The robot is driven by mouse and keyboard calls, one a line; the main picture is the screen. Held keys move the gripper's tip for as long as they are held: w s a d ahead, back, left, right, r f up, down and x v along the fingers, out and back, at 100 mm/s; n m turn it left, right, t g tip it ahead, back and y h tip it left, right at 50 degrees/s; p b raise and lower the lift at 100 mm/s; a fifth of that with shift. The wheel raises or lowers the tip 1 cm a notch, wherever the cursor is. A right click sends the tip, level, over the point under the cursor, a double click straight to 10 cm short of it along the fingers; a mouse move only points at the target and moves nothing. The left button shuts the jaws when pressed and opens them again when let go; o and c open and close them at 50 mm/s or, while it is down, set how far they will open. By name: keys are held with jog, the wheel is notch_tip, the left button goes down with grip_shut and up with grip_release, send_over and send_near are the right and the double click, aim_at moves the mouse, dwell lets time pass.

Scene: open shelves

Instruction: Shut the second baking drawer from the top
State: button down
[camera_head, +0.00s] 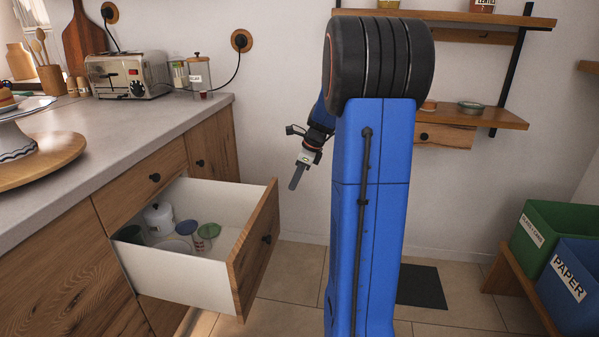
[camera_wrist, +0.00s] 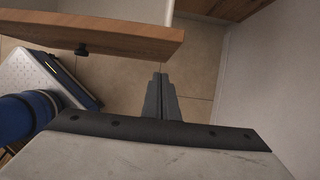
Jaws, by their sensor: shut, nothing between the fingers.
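The second drawer (camera_head: 254,249) from the top stands pulled out of the wooden counter unit, with white inner walls and a wooden front with a dark round knob (camera_head: 266,239). Inside are a white lidded pot (camera_head: 159,218) and several small round containers. My gripper (camera_head: 296,178) is shut and empty, pointing down in the air to the right of and above the drawer front, apart from it. In the wrist view, the drawer front (camera_wrist: 120,38) runs across the upper left with its knob (camera_wrist: 82,50) below, and the shut fingers (camera_wrist: 161,97) are right of the knob.
The closed top drawer (camera_head: 150,183) is above the open one. The counter (camera_head: 110,140) carries a toaster (camera_head: 128,75) and a cake stand. A wall shelf (camera_head: 480,117) is behind my arm. Green (camera_head: 550,235) and blue bins stand at right. Floor in front of the drawer is free.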

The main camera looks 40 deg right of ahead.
aim_at(202, 180)
jog(key=shift+w+a+f, duration=0.1)
jog(key=shift+w+a, duration=0.55)
jog(key=shift+w, duration=0.2)
jog(key=shift+w+a+f, duration=0.1)
jog(key=shift+w+a, duration=0.5)
jog(key=shift+w, duration=0.2)
jog(key=w+a, duration=0.6)
jog(key=w, duration=0.2)
jog(key=w+a, duration=0.7)
jog(key=w, duration=0.1)
jog(key=w+a, duration=0.6)
jog(key=w, duration=0.3)
jog(key=shift+w+a, duration=0.1)
jog(key=shift+a, duration=0.25)
